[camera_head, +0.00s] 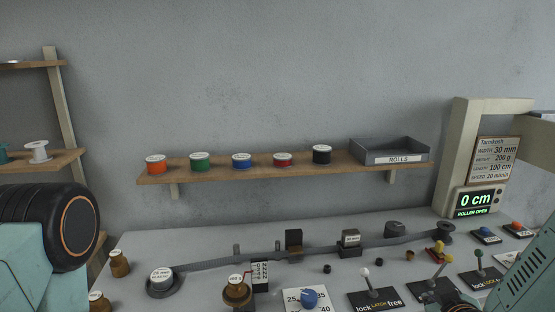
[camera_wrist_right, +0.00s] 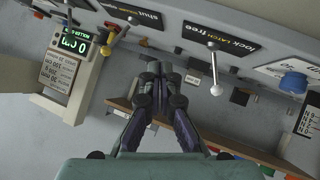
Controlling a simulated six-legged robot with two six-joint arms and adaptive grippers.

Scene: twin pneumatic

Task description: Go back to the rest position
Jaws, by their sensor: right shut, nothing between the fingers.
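My right gripper (camera_wrist_right: 163,74) shows in the wrist view with its dark fingers together and nothing between them. It is in front of the bench's lever row, which appears tilted and upside down there. In the head view, my teal right arm enters at the lower right, and a dark part of it shows at the bottom edge beside the levers. My left arm shows at the left edge of the head view as a teal link and a large black joint. My left gripper is out of view.
The bench holds a tape line, a lever marked LATCH (camera_head: 375,292), a blue knob (camera_head: 309,298) and a brass weight (camera_head: 236,291). A wall shelf (camera_head: 220,173) carries several coloured spools and a grey ROLLS tray (camera_head: 390,153). A display (camera_head: 476,201) reads 0 cm, ROLLER OPEN.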

